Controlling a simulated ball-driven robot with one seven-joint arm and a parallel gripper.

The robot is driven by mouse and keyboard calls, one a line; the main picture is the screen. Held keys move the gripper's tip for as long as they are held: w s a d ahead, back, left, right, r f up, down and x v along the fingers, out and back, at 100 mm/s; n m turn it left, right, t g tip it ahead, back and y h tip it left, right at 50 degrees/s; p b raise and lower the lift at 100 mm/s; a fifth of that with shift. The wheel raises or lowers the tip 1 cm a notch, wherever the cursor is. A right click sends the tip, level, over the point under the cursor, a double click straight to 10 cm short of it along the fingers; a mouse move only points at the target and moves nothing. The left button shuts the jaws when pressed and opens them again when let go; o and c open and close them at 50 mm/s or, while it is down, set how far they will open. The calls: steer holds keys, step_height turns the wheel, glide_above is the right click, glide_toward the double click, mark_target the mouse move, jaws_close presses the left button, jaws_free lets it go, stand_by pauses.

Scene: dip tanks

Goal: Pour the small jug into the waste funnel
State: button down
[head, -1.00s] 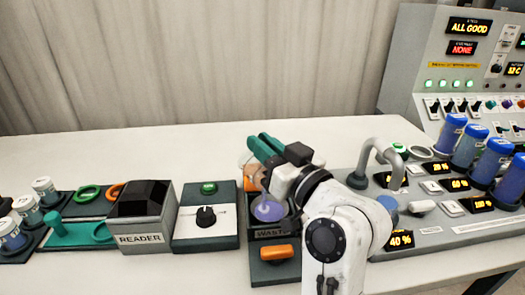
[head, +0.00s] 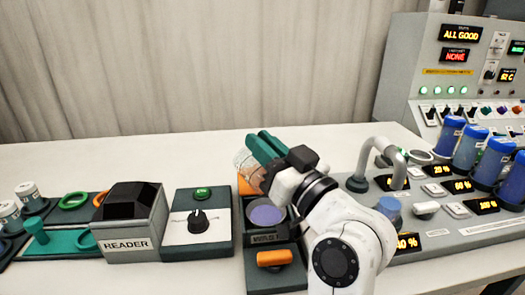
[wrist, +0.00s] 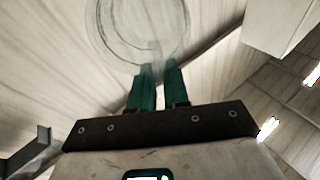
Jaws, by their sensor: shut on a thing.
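My gripper (head: 262,150) has its teal fingers shut on the small clear jug (head: 248,165), held above the back left of the waste funnel. The jug looks empty, but its see-through wall makes this hard to tell, and its exact tilt is unclear. In the wrist view the jug (wrist: 137,30) shows as round, clear outlines beyond the fingertips (wrist: 155,78). The waste funnel (head: 265,212) shows a round purple-grey mouth in a dark box with a partly readable label. My wrist covers part of the box's right side.
An orange handle (head: 275,258) lies on a dark block in front of the funnel. A dial panel (head: 198,222) and the reader (head: 130,225) stand left. A grey curved pipe (head: 372,150) and blue-topped cylinders stand right. The table behind is clear.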

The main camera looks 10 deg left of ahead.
steer(key=shift+s+d+t+y+b, duration=0.4)
steer(key=shift+y+b, duration=0.1)
steer(key=shift+b, duration=1.2)
steer(key=shift+r+p, duration=0.2)
steer(key=shift+p, duration=0.1)
stand_by(1.0)
